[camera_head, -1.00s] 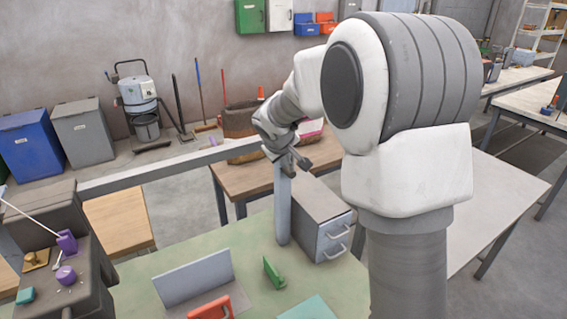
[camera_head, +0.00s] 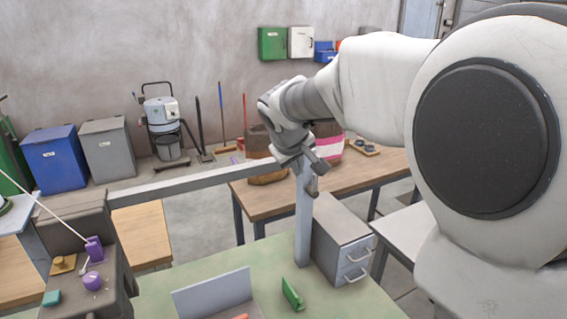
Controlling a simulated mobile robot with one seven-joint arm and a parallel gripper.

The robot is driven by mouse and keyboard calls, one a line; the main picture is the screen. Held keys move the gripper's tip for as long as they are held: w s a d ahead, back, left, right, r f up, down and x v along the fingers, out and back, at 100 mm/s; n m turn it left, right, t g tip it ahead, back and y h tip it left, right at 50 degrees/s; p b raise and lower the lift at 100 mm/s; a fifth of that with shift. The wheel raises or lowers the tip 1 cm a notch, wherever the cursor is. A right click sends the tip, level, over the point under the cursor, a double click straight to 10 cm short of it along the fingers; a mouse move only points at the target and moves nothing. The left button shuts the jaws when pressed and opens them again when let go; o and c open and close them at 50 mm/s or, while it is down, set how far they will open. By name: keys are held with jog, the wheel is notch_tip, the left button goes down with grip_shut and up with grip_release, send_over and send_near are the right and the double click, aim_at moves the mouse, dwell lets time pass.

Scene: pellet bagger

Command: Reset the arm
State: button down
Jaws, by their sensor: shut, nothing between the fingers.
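My arm reaches in from the right side of the head view. My gripper (camera_head: 313,178) hangs at its end, pointing down, in front of the upright grey post and the wooden table behind it. Its fingers look closed, with nothing between them. The gripper is above the green worktop (camera_head: 330,303) and clear of its surface. I cannot tell whether it touches the post.
A grey rail (camera_head: 190,183) runs across to the post (camera_head: 304,230). A grey drawer cabinet (camera_head: 342,250) stands right of the post. A dark machine with purple knobs (camera_head: 92,282) is at lower left. A green item (camera_head: 292,294) stands on the worktop.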

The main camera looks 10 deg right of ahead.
jog(key=s+f+m+y, duration=0.1)
jog(key=s+m, duration=0.1)
jog(key=s, duration=1.3)
jog(key=s+d+f+m+g+y, duration=0.1)
jog(key=s+f+m, duration=0.1)
jog(key=s, duration=1.3)
jog(key=shift+d+y, duration=0.15)
jog(key=shift+y, duration=0.25)
jog(key=shift+w, duration=0.1)
